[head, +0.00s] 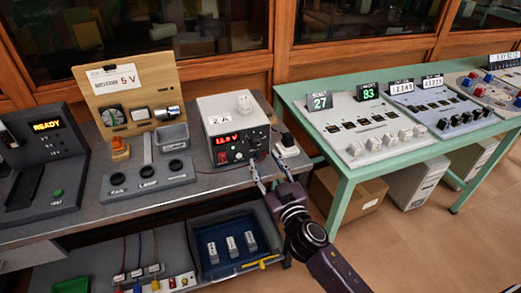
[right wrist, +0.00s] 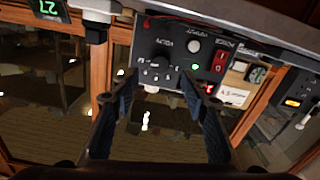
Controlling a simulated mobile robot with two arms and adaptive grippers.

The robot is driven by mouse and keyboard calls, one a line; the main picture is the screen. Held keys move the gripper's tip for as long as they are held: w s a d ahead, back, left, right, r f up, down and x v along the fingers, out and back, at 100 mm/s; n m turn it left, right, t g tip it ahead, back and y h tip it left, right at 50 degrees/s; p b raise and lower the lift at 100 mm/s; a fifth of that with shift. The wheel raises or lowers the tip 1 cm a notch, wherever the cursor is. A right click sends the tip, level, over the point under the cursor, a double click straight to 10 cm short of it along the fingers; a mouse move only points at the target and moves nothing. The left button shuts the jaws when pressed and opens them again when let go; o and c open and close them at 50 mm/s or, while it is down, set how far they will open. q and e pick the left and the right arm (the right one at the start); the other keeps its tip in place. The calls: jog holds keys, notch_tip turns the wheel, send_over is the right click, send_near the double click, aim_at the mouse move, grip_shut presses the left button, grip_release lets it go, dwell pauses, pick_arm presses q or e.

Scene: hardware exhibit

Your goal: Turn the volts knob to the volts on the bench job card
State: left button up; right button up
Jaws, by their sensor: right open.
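The job card (head: 115,79) on the wooden board at the left reads 5 V, with smaller print beside it. The grey power supply (head: 228,108) has a red display (head: 227,137) whose digits are hard to read. In the right wrist view its panel is upside down, with the dark volts knob (right wrist: 160,62) under inverted lettering and scale marks. My right gripper (head: 265,164) is open and empty in front of the panel's right part. Its fingers (right wrist: 158,76) stand either side of the knob in that view, apparently short of it. My left gripper is not in view.
A white-topped device (head: 288,147) stands close right of the supply. The panel also has a red switch (right wrist: 219,62) and a green light (right wrist: 195,67). A green table (head: 345,172) with button consoles stands right.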

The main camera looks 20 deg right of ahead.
aim_at(256, 147)
jog(key=shift+w+a, duration=0.1)
jog(key=shift+w, duration=3.1)
jog(key=shift+c, duration=0.6)
jog(key=shift+f, duration=0.1)
grip_shut()
